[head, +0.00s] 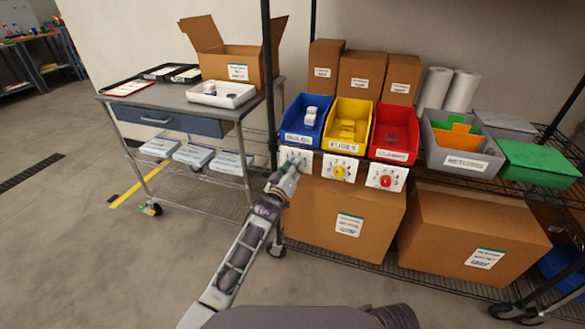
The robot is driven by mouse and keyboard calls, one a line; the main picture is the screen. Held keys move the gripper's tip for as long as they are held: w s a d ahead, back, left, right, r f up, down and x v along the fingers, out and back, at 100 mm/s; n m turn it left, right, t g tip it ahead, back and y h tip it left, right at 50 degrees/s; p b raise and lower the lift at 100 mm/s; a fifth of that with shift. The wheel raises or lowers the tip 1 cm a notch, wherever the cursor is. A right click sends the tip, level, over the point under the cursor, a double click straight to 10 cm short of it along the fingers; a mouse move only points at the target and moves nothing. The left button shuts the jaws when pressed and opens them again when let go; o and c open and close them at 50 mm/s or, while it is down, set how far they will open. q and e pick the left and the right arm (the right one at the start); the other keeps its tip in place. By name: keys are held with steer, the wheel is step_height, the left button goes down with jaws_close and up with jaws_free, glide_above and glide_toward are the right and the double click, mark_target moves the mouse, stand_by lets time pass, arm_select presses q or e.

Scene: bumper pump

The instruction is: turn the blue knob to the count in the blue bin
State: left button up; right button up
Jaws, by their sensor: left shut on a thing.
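The blue bin (301,137) stands on the shelf at the left of a row of bins and holds a small group of white items; their exact number is hard to make out. Below its front hangs a white dial plate (304,155) with marks. My left gripper (289,166) reaches up to this plate and is shut at the blue knob's place. The gripper covers the knob, so its pointer direction cannot be read. My right gripper is not in view.
A yellow bin (336,144) and red bin (389,155) stand to the right, with a yellow knob (339,172) and red knob (386,181) below. A black rack post (268,80) rises just left of the blue bin. Cardboard boxes (320,222) fill the lower shelf.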

arm_select(q)
steer(key=o, duration=1)
steer(key=shift+o, duration=0.2)
steer(key=v, duration=1.2)
steer(key=shift+f, duration=0.1)
steer(key=shift+m, duration=0.3)
